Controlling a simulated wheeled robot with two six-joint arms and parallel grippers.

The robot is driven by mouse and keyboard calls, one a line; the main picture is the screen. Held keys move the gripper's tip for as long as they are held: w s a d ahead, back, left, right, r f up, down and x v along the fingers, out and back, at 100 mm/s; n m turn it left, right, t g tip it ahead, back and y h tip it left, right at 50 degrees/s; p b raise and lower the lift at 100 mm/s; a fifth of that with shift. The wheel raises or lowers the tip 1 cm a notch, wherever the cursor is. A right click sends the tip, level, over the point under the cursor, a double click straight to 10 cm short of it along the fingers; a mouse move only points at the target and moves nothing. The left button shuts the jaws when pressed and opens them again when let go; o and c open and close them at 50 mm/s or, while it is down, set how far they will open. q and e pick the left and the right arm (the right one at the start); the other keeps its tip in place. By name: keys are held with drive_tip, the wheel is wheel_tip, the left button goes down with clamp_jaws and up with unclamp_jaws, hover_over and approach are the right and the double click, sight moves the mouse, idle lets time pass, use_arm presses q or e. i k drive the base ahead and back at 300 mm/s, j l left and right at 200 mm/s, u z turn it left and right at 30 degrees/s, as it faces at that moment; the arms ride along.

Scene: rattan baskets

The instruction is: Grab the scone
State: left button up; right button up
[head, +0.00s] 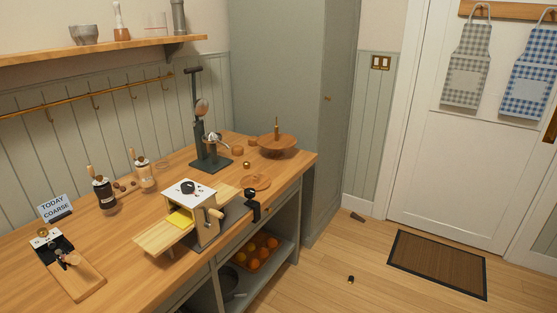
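I cannot make out a scone anywhere in the head view. A shallow wooden plate (255,183) sits near the counter's front edge. Neither of my grippers shows in this view.
A grain mill (190,190), a lever press (197,120), hand grinders (104,195) and a board with metal tools (66,262) stand on the counter. Oranges (254,263) lie on the shelf below. A doormat (437,265) lies by the door; the floor between is mostly clear.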

sight(237, 151)
drive_tip(key=i+l+u, duration=0.6)
drive_tip(key=i+l, duration=0.6)
drive_tip(key=l, duration=0.15)
